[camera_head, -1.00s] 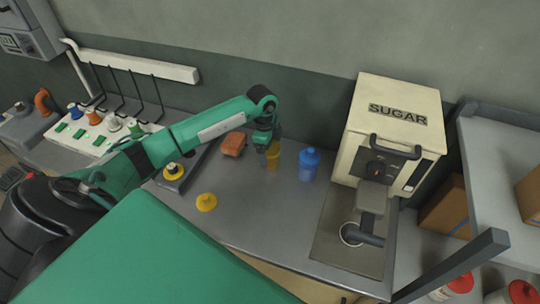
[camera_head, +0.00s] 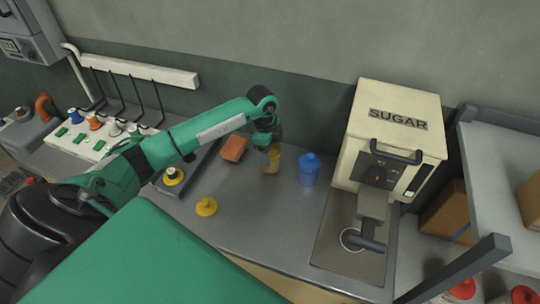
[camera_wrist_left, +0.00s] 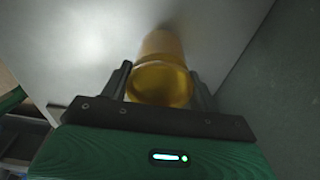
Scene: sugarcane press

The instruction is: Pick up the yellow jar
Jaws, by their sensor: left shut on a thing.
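The yellow jar (camera_head: 271,162) is on the metal counter in the head view, left of a blue jar (camera_head: 309,170). In the left wrist view the yellow jar (camera_wrist_left: 160,80) sits between the two dark fingers, its open rim towards the camera. My left gripper (camera_head: 270,150) is shut on the jar from above; it also shows in the left wrist view (camera_wrist_left: 160,88). Whether the jar's base touches the counter I cannot tell. A yellow lid (camera_head: 206,207) lies flat on the counter, nearer to me. My right gripper is not in view.
The cream sugar press (camera_head: 392,140) stands right of the blue jar. An orange-brown block (camera_head: 234,148) lies just left of the yellow jar. A grey shelf (camera_head: 500,165) is at the far right.

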